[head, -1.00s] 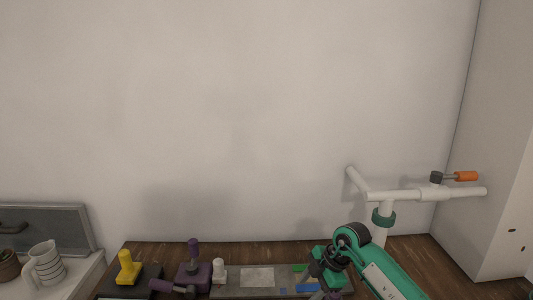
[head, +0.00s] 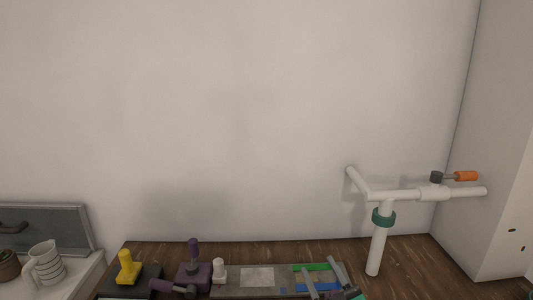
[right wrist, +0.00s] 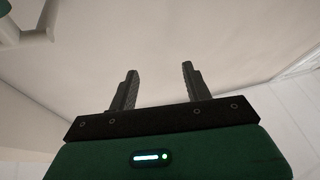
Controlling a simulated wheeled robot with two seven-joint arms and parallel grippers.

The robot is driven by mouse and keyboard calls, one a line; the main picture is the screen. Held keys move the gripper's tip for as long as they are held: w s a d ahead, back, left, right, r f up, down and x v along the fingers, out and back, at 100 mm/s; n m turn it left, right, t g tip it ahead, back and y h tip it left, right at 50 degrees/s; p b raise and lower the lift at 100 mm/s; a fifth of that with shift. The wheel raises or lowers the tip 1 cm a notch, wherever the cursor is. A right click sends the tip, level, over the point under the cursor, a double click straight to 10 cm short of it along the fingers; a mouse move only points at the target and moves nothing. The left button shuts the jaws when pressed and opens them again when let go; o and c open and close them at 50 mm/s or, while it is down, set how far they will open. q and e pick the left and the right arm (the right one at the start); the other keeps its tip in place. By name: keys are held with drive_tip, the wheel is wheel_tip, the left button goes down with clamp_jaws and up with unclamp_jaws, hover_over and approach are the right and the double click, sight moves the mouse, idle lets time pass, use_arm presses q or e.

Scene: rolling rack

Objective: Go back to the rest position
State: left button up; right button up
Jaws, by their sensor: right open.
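My right gripper (head: 318,265) is at the bottom edge of the head view, its two grey fingers pointing up and apart. In the right wrist view the right gripper (right wrist: 159,68) is open, with nothing between its fingers and a pale wall beyond them. My left gripper is in neither view.
A white pipe stand (head: 378,248) with a green collar (head: 383,217) rises from the wooden top (head: 410,260) at right. An orange-handled part (head: 466,176) is at its upper right. Yellow (head: 128,267) and purple (head: 193,268) pieces stand at left. A striped mug (head: 46,265) is farther left.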

drive_tip(key=s+d+f+m+g+h, duration=0.2)
drive_tip(key=s+d+f+h, duration=0.1)
drive_tip(key=f, duration=0.2)
drive_tip(key=s+d+f+m+g+h, duration=0.3)
drive_tip(key=d+f, duration=0.1)
drive_tip(key=s+d+f+m+g+h, duration=0.2)
drive_tip(key=s+d+f+h, duration=0.1)
drive_tip(key=d+f+h, duration=0.1)
drive_tip(key=shift+s+f+m, duration=0.4)
drive_tip(key=shift+f, duration=0.45)
drive_tip(key=s+f+n+g+y, duration=0.1)
drive_tip(key=s+f+g, duration=0.4)
drive_tip(key=s, duration=0.5)
drive_tip(key=s+f+n+g+y, duration=0.1)
drive_tip(key=s+f+g, duration=0.35)
drive_tip(key=s, duration=0.55)
wheel_tip(320, 180, down, 32)
drive_tip(key=s+g, duration=0.2)
drive_tip(key=s+d+f+g, duration=0.1)
drive_tip(key=s+d+f, duration=0.2)
drive_tip(key=s+f, duration=1.5)
drive_tip(key=shift+s+f, duration=0.25)
